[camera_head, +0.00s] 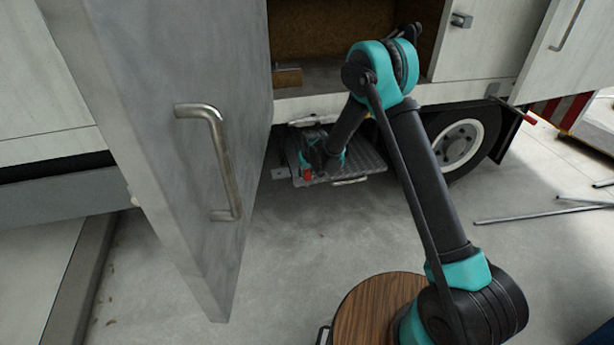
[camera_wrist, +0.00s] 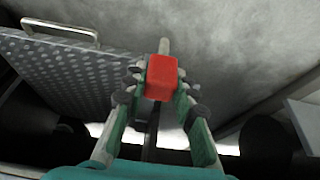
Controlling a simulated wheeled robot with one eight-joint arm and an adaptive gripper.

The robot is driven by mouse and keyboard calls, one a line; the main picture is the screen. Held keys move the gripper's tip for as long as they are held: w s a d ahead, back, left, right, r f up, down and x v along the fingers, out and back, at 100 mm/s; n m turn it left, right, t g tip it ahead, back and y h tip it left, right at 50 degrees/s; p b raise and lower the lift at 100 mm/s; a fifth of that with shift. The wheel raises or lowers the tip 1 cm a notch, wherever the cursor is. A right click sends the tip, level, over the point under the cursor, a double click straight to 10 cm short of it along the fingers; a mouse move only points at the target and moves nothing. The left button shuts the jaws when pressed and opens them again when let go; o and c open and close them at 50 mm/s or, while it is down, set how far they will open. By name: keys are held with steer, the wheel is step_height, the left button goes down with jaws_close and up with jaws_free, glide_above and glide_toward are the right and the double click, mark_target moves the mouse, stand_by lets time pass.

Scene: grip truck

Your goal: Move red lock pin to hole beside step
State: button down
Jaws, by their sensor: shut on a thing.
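The red lock pin (camera_wrist: 161,77) has a red block-like head and a pale metal rod. In the wrist view my gripper (camera_wrist: 157,92) is shut on its head, with the rod pointing away from the fingers. In the head view the red head (camera_head: 307,174) shows at the left side of the metal step (camera_head: 350,165), beside my gripper (camera_head: 312,165). The patterned step also shows in the wrist view (camera_wrist: 60,75), left of the pin. I cannot make out the hole, and I cannot tell whether the rod touches anything.
An open grey door (camera_head: 170,130) with a metal handle (camera_head: 222,165) stands left of the step. A truck wheel (camera_head: 460,145) is to the right. Metal rods (camera_head: 540,214) lie on the floor at right. The floor before the step is mostly clear.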

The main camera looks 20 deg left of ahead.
steer(key=shift+r, duration=1.4)
